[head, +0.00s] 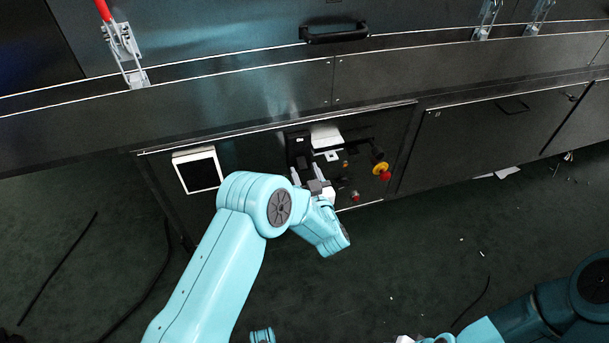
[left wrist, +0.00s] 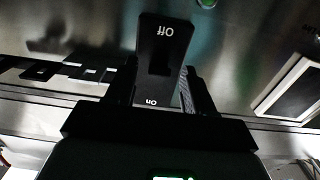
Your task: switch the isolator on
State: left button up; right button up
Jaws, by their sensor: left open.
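The isolator (head: 298,150) is a black block on the dark lower panel in the head view. The left wrist view shows its black face (left wrist: 165,45) with upside-down white words, "Off" at the top and "on" at the lower end. My left gripper (head: 312,180) is right at it, fingers pointing to the panel. In the left wrist view the left gripper (left wrist: 160,78) is open, with one finger on each side of the lower part of the black face. I cannot tell whether they touch it. The lever's position is unclear. My right gripper is barely in view at the bottom edge.
A white-framed dark screen (head: 198,171) is left of the isolator. A red and yellow knob (head: 381,171) and a small red button (head: 355,196) are to the right. A ledge (head: 230,95) juts out above. A black handle (head: 335,34) is higher up.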

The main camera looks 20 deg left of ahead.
aim_at(302, 161)
pick_arm(q)
jog(key=shift+w+a, duration=0.3)
jog(key=shift+w, duration=0.1)
pick_arm(e)
jog(key=shift+w+f, duration=0.15)
